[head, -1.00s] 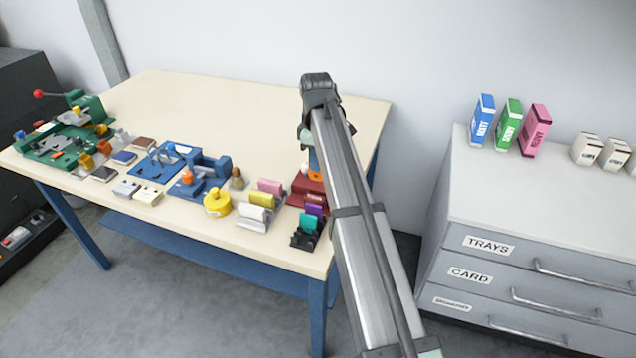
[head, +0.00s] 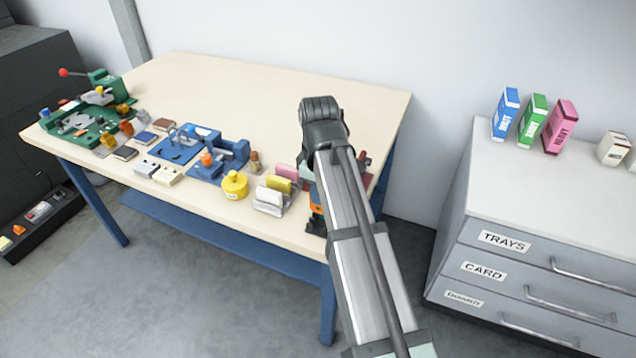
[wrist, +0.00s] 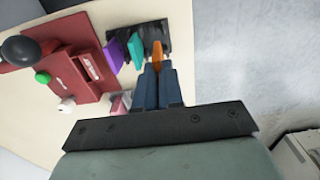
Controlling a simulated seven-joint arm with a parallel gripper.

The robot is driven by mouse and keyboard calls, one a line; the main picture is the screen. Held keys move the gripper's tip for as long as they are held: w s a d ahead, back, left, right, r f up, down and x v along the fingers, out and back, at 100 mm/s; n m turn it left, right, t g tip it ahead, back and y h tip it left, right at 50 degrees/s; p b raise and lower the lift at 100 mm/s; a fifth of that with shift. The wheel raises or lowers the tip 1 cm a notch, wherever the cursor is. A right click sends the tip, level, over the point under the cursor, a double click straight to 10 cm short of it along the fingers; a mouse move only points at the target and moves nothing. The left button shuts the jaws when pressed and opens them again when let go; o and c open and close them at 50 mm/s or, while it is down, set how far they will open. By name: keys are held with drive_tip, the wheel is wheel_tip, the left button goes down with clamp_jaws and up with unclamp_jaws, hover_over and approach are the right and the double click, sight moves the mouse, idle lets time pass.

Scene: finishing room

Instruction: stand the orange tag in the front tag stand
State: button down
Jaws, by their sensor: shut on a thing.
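The orange tag (wrist: 157,52) shows in the wrist view between the tips of my gripper (wrist: 156,72), which is shut on it. The tag is at the edge of a black tag stand (wrist: 176,31), in line with a teal tag (wrist: 136,50) and a purple tag (wrist: 114,54). I cannot tell whether the orange tag is seated in a slot or just above it. In the head view my arm covers most of this stand and the fingertips.
A red device (wrist: 72,62) with a green knob stands beside the black stand. A pale stand with pink, yellow (head: 279,184) and white tags is left of my arm. Further left are a yellow round pot (head: 234,184) and a blue fixture (head: 228,152). The table's back is clear.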

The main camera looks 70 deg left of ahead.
sight(319, 212)
drive_tip(key=shift+f, duration=2.7)
drive_tip(key=shift+f, duration=0.55)
drive_tip(key=c, duration=1.5)
unclamp_jaws()
drive_tip(key=shift+c, duration=0.2)
drive_tip(key=shift+r, duration=5.45)
